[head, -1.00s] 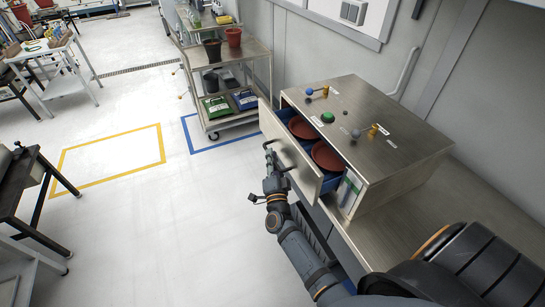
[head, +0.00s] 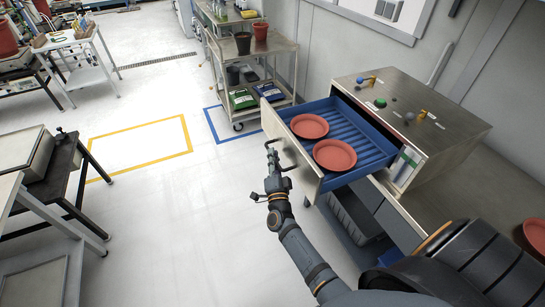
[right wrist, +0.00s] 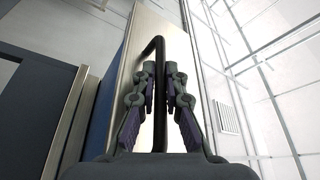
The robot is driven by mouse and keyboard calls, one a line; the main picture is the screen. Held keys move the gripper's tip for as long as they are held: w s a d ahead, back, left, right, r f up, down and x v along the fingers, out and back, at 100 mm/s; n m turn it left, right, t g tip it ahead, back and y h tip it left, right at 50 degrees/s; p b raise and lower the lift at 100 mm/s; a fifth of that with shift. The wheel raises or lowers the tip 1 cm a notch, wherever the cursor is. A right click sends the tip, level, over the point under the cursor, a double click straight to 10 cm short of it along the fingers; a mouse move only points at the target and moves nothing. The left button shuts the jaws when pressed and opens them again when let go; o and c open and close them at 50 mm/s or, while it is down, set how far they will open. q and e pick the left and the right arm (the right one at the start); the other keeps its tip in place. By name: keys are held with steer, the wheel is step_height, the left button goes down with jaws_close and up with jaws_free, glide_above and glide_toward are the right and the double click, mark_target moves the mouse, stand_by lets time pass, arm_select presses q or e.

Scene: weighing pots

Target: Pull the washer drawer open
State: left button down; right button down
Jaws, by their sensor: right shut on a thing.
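The washer drawer (head: 340,134) is a blue ribbed tray with a metal front panel (head: 292,160), pulled far out of the steel washer cabinet (head: 435,125). Two red-brown saucers lie in it, one farther back (head: 309,126) and one nearer (head: 335,155). My right gripper (head: 272,157) is at the outer face of the panel, shut on the dark drawer handle. The right wrist view shows the fingers (right wrist: 160,88) closed around the black bar handle (right wrist: 160,125). My left gripper is not in view.
A trolley (head: 262,110) with pots and bags stands behind the drawer. A dark grey bin (head: 355,212) sits below the drawer. Another red-brown saucer (head: 536,232) lies on the counter at right. The floor (head: 190,225) left of the drawer is clear.

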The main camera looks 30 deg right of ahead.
steer(key=shift+d, duration=0.1)
steer(key=c, duration=1.4)
jaws_free()
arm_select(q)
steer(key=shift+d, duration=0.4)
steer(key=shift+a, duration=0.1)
arm_select(e)
steer(key=shift+s+f, duration=0.1)
steer(key=shift+s, duration=0.1)
steer(key=v, duration=0.7)
